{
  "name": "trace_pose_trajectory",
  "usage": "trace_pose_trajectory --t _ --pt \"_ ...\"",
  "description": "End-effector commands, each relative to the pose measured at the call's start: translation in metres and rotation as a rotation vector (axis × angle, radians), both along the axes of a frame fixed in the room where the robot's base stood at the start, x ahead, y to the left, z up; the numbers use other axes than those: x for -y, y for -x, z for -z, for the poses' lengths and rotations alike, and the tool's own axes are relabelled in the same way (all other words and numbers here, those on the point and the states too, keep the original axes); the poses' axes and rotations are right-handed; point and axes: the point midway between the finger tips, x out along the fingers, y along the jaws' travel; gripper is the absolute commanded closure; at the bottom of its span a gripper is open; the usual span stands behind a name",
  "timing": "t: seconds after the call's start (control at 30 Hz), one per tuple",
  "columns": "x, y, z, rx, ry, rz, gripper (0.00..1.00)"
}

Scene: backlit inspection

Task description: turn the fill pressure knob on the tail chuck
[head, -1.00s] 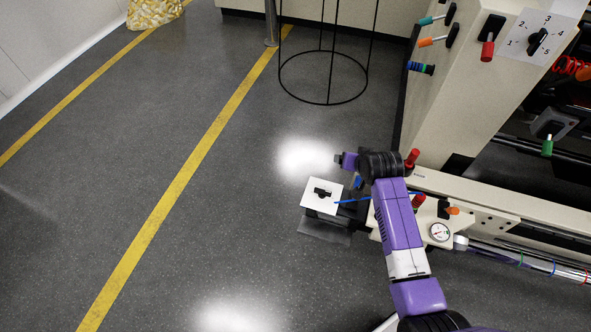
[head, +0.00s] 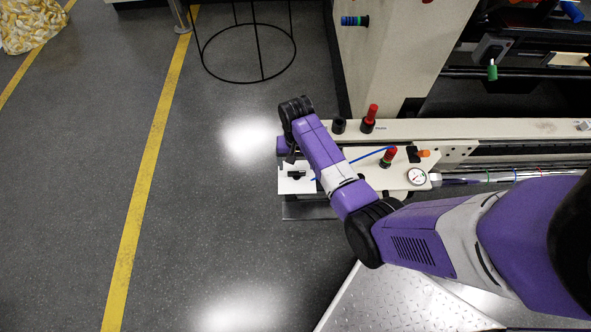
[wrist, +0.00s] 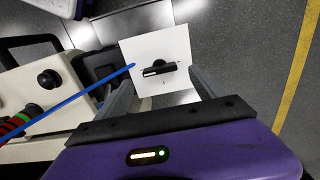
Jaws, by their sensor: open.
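A black knob (wrist: 160,69) with a bar handle sits on a square white plate (wrist: 143,47) in the wrist view. The bar lies nearly level in that picture. In the head view the knob (head: 297,174) shows on the white plate (head: 292,186), at the left end of the machine's low beam. No label on it is legible. My gripper (wrist: 162,78) is open, with one finger on either side of the knob in the wrist view. I see no contact with the knob. In the head view my gripper (head: 290,154) is just above the plate, partly hidden by my wrist.
A blue rod or tube (head: 352,161) runs beside the plate. A red-topped handle (head: 389,155) and a round gauge (head: 417,176) stand to its right. The beam (head: 490,129) runs rightward behind. Open floor lies left, with a yellow line (head: 150,170).

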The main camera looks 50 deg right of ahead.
Motion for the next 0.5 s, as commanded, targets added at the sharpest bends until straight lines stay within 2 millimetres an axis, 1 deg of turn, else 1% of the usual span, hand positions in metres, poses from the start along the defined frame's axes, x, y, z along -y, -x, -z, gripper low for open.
trace_pose_trajectory --t 0.03,0.2,0.33,0.5 --pt "0.000 0.000 0.011 -0.002 -0.001 0.000 0.20" --pt "0.000 0.000 0.034 0.000 0.000 0.000 0.20" --pt "0.000 0.000 0.043 0.001 0.000 -0.001 0.20" --pt "0.000 0.000 0.046 0.002 0.001 -0.001 0.20"
